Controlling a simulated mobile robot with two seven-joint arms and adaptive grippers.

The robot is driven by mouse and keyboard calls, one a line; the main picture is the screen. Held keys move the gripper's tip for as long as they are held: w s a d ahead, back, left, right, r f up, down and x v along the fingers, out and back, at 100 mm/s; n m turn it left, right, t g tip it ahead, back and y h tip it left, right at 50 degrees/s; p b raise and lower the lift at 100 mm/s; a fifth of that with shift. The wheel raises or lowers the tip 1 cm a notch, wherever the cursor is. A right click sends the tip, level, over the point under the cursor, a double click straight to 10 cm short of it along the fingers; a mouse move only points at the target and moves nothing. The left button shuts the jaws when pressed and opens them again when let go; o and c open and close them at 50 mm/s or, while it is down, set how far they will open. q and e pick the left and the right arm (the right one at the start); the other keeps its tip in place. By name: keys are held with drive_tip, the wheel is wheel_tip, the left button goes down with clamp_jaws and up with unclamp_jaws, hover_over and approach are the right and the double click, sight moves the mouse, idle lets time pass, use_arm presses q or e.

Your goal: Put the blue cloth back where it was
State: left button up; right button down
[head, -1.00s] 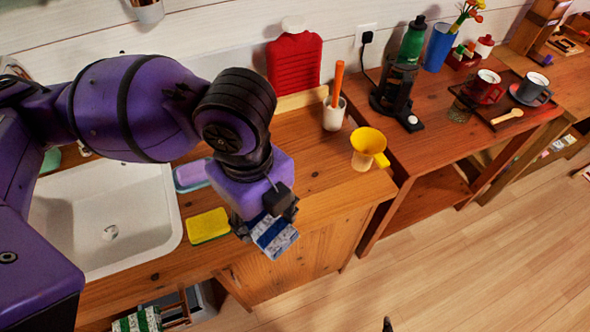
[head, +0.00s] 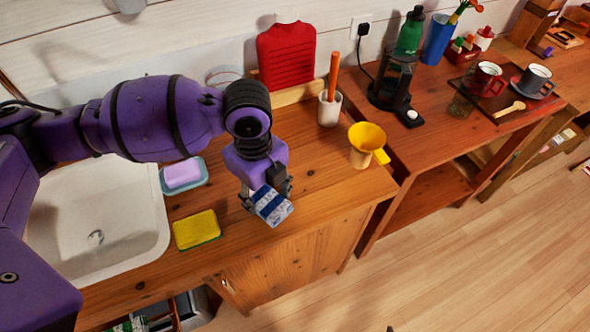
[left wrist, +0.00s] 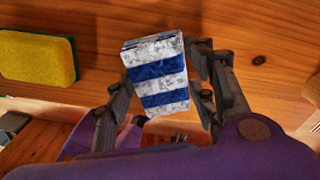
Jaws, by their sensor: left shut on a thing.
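The blue cloth (head: 271,206) is a folded piece with blue and white stripes. My left gripper (head: 265,195) is shut on it and holds it at the front edge of the wooden counter, right of the sponge. In the left wrist view the cloth (left wrist: 157,75) sits between the two fingers, its striped face towards the camera. I cannot tell whether it touches the counter. My right gripper is not in view.
A yellow sponge (head: 197,230) and a soap dish with purple soap (head: 183,176) lie by the white sink (head: 95,215). A yellow funnel (head: 366,140) and a white cup with an orange-handled tool (head: 330,108) stand to the right. The counter (head: 320,185) between is clear.

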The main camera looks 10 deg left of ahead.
sight(263, 197)
use_arm(q)
drive_tip(key=shift+f, duration=0.25)
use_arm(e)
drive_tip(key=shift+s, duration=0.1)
use_arm(q)
drive_tip(key=shift+f, duration=0.15)
drive_tip(key=o, duration=1)
drive_tip(key=shift+c, duration=0.2)
drive_tip(key=shift+o, duration=0.9)
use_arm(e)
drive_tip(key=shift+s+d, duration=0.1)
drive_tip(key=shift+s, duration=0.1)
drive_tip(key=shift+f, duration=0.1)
use_arm(q)
wheel_tip(263, 197, up, 12)
drive_tip(key=p, duration=0.1)
drive_tip(key=shift+r, duration=0.25)
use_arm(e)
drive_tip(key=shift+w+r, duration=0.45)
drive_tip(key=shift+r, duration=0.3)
